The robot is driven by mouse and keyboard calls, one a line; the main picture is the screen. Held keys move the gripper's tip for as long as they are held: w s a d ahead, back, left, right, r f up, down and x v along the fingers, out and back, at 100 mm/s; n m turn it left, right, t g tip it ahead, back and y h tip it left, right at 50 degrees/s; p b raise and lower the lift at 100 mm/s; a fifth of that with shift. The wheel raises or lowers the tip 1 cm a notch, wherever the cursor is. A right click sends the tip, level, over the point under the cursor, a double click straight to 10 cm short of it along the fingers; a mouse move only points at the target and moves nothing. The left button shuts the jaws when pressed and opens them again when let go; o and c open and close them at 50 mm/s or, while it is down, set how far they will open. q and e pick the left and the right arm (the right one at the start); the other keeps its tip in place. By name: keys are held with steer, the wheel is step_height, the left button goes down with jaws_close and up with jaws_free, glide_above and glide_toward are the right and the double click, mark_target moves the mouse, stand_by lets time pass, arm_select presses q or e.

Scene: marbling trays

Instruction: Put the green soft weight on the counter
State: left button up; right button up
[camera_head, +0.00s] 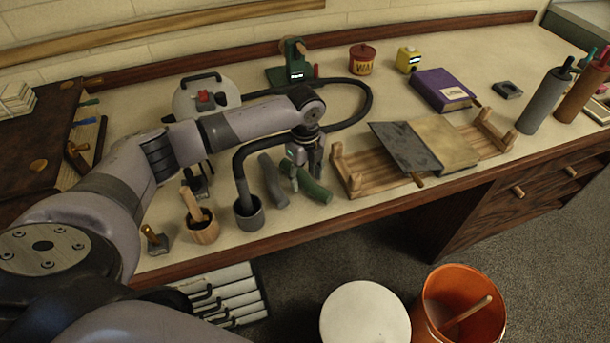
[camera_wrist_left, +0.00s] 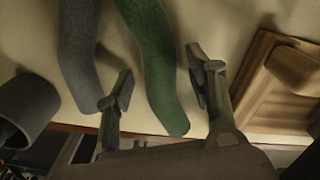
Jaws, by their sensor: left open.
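The green soft weight (camera_head: 315,191) lies on the counter (camera_head: 300,221), near its front edge. In the left wrist view the green soft weight (camera_wrist_left: 156,65) is a long, slightly bent roll. My left gripper (camera_head: 309,172) is over it, coming down from above and hiding part of it in the head view. In the left wrist view my left gripper (camera_wrist_left: 160,92) is open, with one finger on each side of the weight's near end. I cannot tell whether the fingers touch it. My right gripper is not in view.
A grey soft weight (camera_head: 272,181) lies just left of the green one, and shows in the left wrist view (camera_wrist_left: 78,50). A dark cup (camera_head: 249,218) with a black hose and a wooden pot (camera_head: 204,232) stand further left. A wooden rack (camera_head: 352,181) with a book stands close on the right.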

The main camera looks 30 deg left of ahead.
mark_target(305, 176)
arm_select(q)
step_height(305, 176, up, 12)
steer(key=shift+b, duration=0.3)
stand_by(0.4)
